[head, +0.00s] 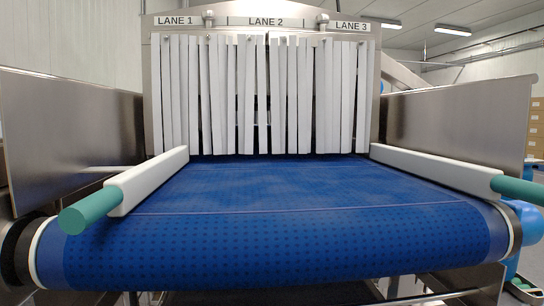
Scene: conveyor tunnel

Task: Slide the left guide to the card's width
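The left guide (150,179) is a white bar along the left side of the blue belt, running from the tunnel curtain towards me. A teal round handle (91,210) sticks out of its near end. The right guide (430,168) is a matching white bar along the right side, with a teal handle (518,189). The guides stand wide apart, near the belt's edges. I see no card with a width on it. Neither of my grippers is in view.
The blue conveyor belt (270,190) is empty between the guides. White strip curtains (260,95) hang across the tunnel mouth, under signs LANE 1, LANE 2 and LANE 3. Steel side walls (70,125) flank the belt. A blue object (527,222) stands at the right.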

